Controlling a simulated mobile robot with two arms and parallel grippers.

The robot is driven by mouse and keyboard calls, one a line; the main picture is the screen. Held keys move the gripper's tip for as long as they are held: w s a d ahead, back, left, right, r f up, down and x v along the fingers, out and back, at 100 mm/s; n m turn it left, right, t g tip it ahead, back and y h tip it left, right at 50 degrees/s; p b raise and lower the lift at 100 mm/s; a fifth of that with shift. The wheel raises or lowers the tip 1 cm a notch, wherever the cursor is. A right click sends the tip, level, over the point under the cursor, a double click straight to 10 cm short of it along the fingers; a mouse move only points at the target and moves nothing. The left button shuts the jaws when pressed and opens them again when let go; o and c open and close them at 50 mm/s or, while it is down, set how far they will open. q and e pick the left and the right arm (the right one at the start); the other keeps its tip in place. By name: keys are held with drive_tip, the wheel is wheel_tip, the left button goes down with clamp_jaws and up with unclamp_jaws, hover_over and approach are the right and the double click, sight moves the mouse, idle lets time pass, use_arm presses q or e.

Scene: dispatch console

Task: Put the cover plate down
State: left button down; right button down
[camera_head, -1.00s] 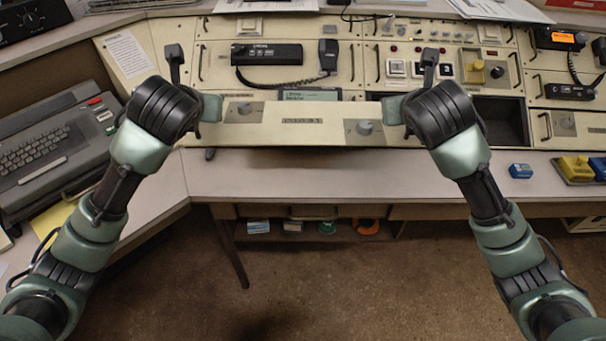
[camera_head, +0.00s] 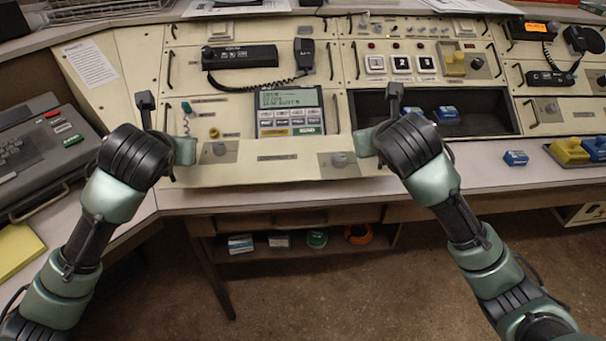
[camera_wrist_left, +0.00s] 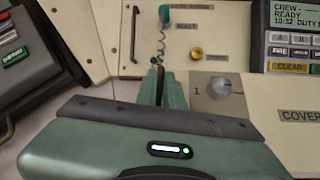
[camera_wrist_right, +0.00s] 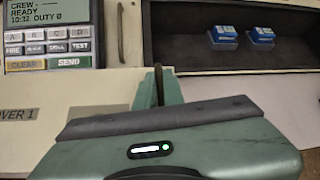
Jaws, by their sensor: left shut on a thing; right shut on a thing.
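The cover plate (camera_head: 277,172) is a long cream panel with a grey knob near each end and a label in the middle. It spans between my two grippers, along the console's front above the desk edge. My left gripper (camera_head: 184,150) is shut on its left end, and my right gripper (camera_head: 366,143) on its right end. The plate also shows at the right of the left wrist view (camera_wrist_left: 289,140) and at the left of the right wrist view (camera_wrist_right: 62,125). I cannot tell whether its underside touches anything.
Behind the plate are a keypad terminal (camera_head: 290,111) and a dark recess (camera_head: 484,110) holding blue blocks. A blue block (camera_head: 516,158) and yellow and blue items (camera_head: 573,151) sit on the desk at right. A keyboard unit (camera_head: 40,160) stands at left. Bare desk (camera_head: 475,177) shows right of the plate.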

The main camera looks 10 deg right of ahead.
use_arm(q)
drive_tip(key=shift+a+f, duration=0.1)
drive_tip(key=shift+a, duration=0.05)
use_arm(e)
drive_tip(key=shift+d, duration=0.15)
use_arm(q)
drive_tip(key=c, duration=1.6)
unclamp_jaws()
use_arm(e)
drive_tip(key=c, duration=1.6)
unclamp_jaws()
drive_tip(key=shift+f, duration=0.1)
use_arm(q)
drive_tip(key=shift+o, duration=0.4)
use_arm(e)
drive_tip(key=shift+o, duration=0.4)
drive_tip(key=shift+s, duration=0.15)
use_arm(q)
drive_tip(key=v, duration=1.2)
use_arm(e)
drive_tip(key=v, duration=1.2)
